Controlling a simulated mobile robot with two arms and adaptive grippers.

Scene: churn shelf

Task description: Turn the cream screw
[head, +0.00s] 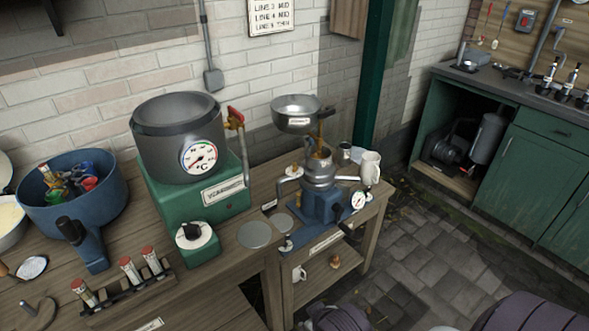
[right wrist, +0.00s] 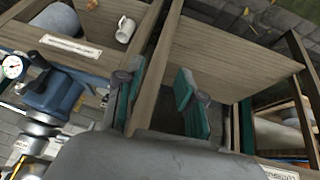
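The cream separator (head: 322,200) stands on the small wooden bench in the head view, with a wide metal bowl (head: 302,115) on top, metal spouts, a blue base and a round gauge (head: 358,200). I cannot pick out the cream screw; it is too small or hidden. In the right wrist view the separator's blue body (right wrist: 52,95) is at the left edge, beside my right gripper (right wrist: 158,98). Its two teal-padded fingers are apart, with nothing visible between them. My left gripper is not in view.
A green heater with a grey pot (head: 180,140) stands left of the separator, with a blue basin (head: 75,195) further left. A white mug (head: 370,168) stands at the bench's right. A lower shelf holds another white mug (right wrist: 125,30). Paved floor (head: 430,260) is open at right.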

